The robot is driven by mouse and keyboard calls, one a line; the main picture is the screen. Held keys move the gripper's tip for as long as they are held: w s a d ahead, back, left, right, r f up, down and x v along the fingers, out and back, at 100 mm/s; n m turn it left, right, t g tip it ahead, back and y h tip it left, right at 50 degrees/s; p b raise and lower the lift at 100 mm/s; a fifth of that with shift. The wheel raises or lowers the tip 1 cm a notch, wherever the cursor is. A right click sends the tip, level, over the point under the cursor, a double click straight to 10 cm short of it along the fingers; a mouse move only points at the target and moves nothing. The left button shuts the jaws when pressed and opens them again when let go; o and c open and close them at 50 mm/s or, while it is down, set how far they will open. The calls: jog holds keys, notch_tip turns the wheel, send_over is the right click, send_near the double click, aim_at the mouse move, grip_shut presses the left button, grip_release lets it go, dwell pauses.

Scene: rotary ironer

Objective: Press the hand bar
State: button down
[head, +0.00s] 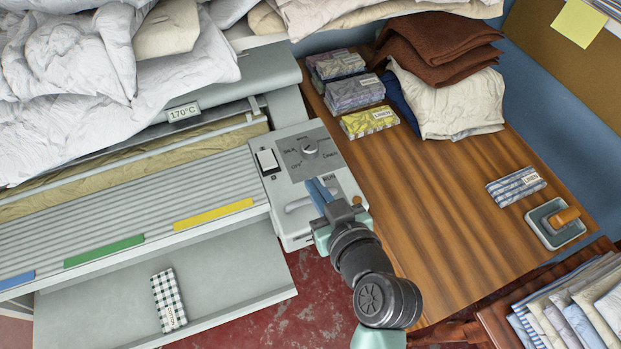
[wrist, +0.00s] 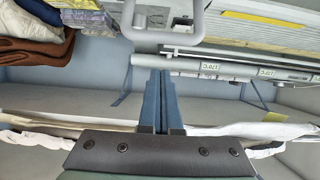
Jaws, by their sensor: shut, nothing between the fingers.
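The hand bar (head: 298,204) is a pale grey loop handle on the front of the ironer's control box (head: 293,167). In the head view my gripper's fingers partly cover its right side. In the wrist view the bar (wrist: 163,36) is a rounded U at the top, beyond the fingertips. My gripper (head: 320,188) has blue fingers, shut together and empty, above the right part of the box front. In the wrist view the closed fingers (wrist: 153,75) point at the bar with a visible gap in the picture; I cannot tell whether they touch it.
The ribbed feed board (head: 120,225) lies left, with a checked cotton packet (head: 168,300) on the shelf below. The wooden table (head: 440,215) at right holds folded linen and a small tray (head: 547,233).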

jog(key=v, duration=0.6)
jog(key=shift+f+b, duration=0.15)
jog(key=shift+b, duration=0.25)
jog(key=w+a+r+m+t+h, duration=0.1)
jog(key=w+r+t, duration=0.25)
jog(key=r, duration=0.85)
jog(key=w+a+r+t+h, duration=0.1)
jog(key=w+r+t, duration=0.3)
jog(key=r, duration=0.9)
jog(key=s+a+r+m+t+h, duration=0.1)
jog(key=s+r+t, duration=0.2)
jog(key=r, duration=0.9)
jog(key=s+a+r+m+t+h, duration=0.1)
jog(key=s+r+t, duration=0.3)
jog(key=r, duration=0.8)
jog(key=shift+s+a+r+m, duration=0.3)
jog(key=shift+a+r, duration=0.1)
jog(key=shift+a, duration=0.1)
jog(key=shift+w, duration=0.1)
